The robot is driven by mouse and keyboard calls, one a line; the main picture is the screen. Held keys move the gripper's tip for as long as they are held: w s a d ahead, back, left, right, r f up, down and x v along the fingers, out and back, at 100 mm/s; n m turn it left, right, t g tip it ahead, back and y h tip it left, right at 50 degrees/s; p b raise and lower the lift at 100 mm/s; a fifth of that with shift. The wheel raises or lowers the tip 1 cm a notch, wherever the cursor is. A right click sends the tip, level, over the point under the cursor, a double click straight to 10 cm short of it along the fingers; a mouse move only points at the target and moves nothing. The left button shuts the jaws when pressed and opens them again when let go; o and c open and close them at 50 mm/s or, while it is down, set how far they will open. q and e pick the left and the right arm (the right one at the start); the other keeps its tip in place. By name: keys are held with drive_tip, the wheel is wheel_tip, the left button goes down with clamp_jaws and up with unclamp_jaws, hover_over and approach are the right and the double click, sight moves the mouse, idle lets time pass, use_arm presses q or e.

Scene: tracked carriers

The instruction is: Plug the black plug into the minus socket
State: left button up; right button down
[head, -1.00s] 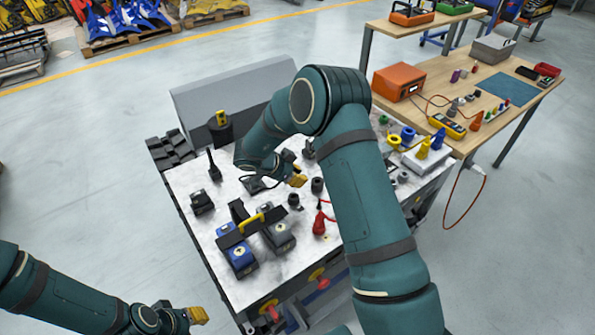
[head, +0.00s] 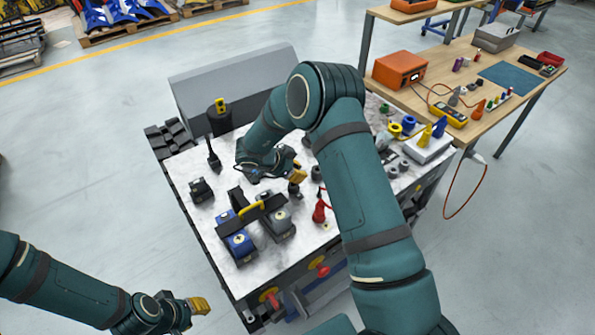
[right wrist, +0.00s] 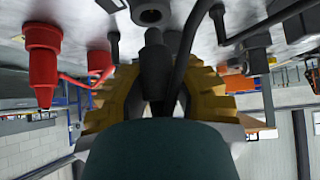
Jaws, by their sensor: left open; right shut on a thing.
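My right gripper (head: 297,174) is above the middle of the white bench top, its yellow fingers shut on the black plug (right wrist: 154,68). In the right wrist view the plug's narrow end points up the picture at a round black socket (right wrist: 151,12), with a gap between them. A black cable (right wrist: 186,50) runs beside the plug. In the head view a black socket-like piece (head: 295,189) stands just under the fingers; I cannot read a minus mark. The red plug (head: 319,213) stands nearby. My left gripper (head: 199,306) is open and empty, beside the bench's front left.
Blue and grey blocks (head: 238,243) under a yellow-handled bar stand at the bench front. A black piece (head: 200,190) is at the left. Coloured cones and rings crowd the right end, partly behind my right arm. A wooden table (head: 485,105) stands beyond.

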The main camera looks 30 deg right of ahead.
drive_tip(key=shift+p, duration=0.6)
idle(0.6)
drive_tip(key=shift+p, duration=0.35)
idle(0.6)
drive_tip(key=shift+p, duration=0.45)
drive_tip(key=shift+f+b, duration=0.4)
drive_tip(key=shift+f, duration=0.7)
idle(0.5)
drive_tip(key=shift+p, duration=0.45)
drive_tip(key=shift+d+p, duration=0.1)
drive_tip(key=shift+p, duration=0.25)
